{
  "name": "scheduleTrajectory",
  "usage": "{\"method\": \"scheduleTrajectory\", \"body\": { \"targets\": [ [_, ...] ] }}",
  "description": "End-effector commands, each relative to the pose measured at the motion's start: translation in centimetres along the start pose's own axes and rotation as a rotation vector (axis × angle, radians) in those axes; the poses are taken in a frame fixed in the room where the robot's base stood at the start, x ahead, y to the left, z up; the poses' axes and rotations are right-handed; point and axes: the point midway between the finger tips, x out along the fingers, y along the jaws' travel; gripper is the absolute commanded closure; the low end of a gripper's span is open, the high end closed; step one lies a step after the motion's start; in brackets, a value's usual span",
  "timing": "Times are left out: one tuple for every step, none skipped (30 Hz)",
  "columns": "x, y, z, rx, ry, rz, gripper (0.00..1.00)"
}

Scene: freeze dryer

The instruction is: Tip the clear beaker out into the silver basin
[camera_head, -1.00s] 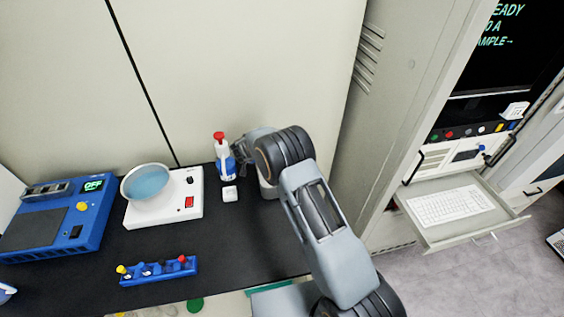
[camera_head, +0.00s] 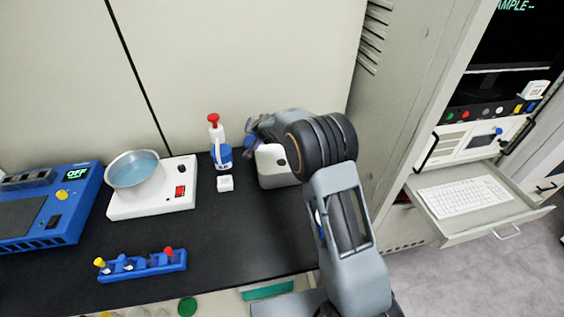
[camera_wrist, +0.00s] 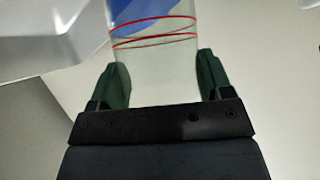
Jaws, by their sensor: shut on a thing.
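The silver basin (camera_head: 117,183) is a round bowl holding blue liquid on a white device at the left of the head view. My gripper (camera_head: 250,138) is near the back wall, to the right of the red-topped bottle and well to the right of the basin. In the wrist view, my gripper (camera_wrist: 162,80) is shut on the clear beaker (camera_wrist: 155,72), a see-through vessel with red rings, with one dark green finger on each side. Blue shows at its top; I cannot tell whether it is inside or behind. The beaker is not clearly visible in the head view.
The white device (camera_head: 180,195) stands on the black bench (camera_head: 220,240). A red-topped bottle (camera_head: 220,150) and a small white block (camera_head: 225,184) stand between basin and gripper. A blue rack (camera_head: 145,265) is in front, a blue machine (camera_head: 45,210) far left, a tall cabinet right.

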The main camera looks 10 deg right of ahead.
Motion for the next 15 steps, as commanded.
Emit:
{"method": "scheduleTrajectory", "body": {
  "targets": [
    [0.3, 0.5, 0.3, 0.019, 0.005, -0.018, 0.6],
    [0.2, 0.6, 0.1, 0.031, 0.004, -0.027, 0.6],
    [0.1, 0.9, 0.1, 0.046, 0.001, -0.038, 0.6],
    [0.0, 1.0, -0.1, 0.058, 0.001, -0.046, 0.6],
    [-0.1, 1.1, -0.2, 0.069, -0.001, -0.054, 0.6],
    [-0.1, 1.3, -0.2, 0.085, -0.003, -0.067, 0.6],
    [0.0, 1.5, -0.1, 0.097, -0.004, -0.075, 0.6],
    [0.1, 1.8, -0.1, 0.11, -0.006, -0.084, 0.6],
    [0.1, 2.1, 0.0, 0.126, -0.007, -0.096, 0.6],
    [0.1, 2.2, 0.0, 0.137, -0.007, -0.106, 0.6],
    [0.1, 2.3, -0.1, 0.149, -0.008, -0.115, 0.6],
    [0.1, 2.5, -0.1, 0.167, -0.01, -0.126, 0.6],
    [0.1, 2.8, -0.1, 0.178, -0.011, -0.135, 0.6],
    [0.1, 2.9, -0.1, 0.19, -0.012, -0.145, 0.6],
    [0.1, 3.1, -0.1, 0.204, -0.013, -0.157, 0.6]
  ]
}}
